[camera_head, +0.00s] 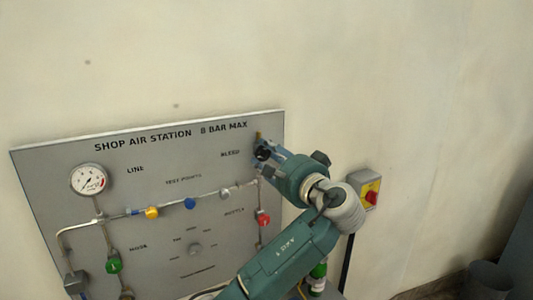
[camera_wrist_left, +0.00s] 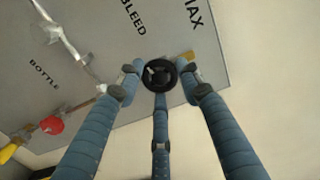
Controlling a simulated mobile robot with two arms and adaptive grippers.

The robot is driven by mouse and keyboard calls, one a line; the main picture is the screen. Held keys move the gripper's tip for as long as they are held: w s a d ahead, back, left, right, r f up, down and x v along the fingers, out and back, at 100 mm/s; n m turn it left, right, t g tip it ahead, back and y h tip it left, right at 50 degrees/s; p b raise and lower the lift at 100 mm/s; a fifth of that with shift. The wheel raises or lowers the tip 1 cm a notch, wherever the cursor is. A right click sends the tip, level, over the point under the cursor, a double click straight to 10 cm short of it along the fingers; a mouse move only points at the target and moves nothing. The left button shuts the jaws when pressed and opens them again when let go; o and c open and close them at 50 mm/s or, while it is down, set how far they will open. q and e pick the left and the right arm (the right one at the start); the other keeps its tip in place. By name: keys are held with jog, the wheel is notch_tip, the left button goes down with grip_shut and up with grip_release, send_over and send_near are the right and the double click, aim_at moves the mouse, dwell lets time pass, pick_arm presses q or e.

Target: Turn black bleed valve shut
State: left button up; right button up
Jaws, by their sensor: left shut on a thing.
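The black bleed valve (camera_head: 262,153) is a round black knob near the upper right edge of the grey panel, beside the word BLEED. In the left wrist view the knob (camera_wrist_left: 159,75) shows its round face with a pale mark on it. My left gripper (camera_head: 268,154) is at the knob, its blue fingers shut on it. In the left wrist view the fingers of my left gripper (camera_wrist_left: 159,82) stand on both sides of the knob, with a third finger below it. The fingers partly hide the knob in the head view. My right gripper is not in view.
The panel (camera_head: 60,150) carries a gauge (camera_head: 90,181), a pipe with a yellow knob (camera_head: 152,212) and a blue knob (camera_head: 190,203), a red knob (camera_head: 263,220) and a green knob (camera_head: 114,266). A red-and-yellow switch box (camera_head: 368,190) is on the wall to the right.

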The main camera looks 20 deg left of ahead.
pick_arm(q)
jog(key=m, duration=0.5)
jog(key=shift+d+r+m, duration=0.15)
jog(key=shift+m, duration=0.15)
jog(key=m, duration=0.5)
jog(key=shift+f+m, duration=0.2)
jog(key=shift+m, duration=0.1)
jog(key=m, duration=0.5)
jog(key=shift+f, duration=0.25)
jog(key=m, duration=0.5)
jog(key=shift+f+m, duration=0.25)
jog(key=shift+m, duration=0.15)
jog(key=o, duration=1.1)
jog(key=shift+s, duration=0.1)
jog(key=shift+o, duration=0.2)
jog(key=shift+r, duration=0.2)
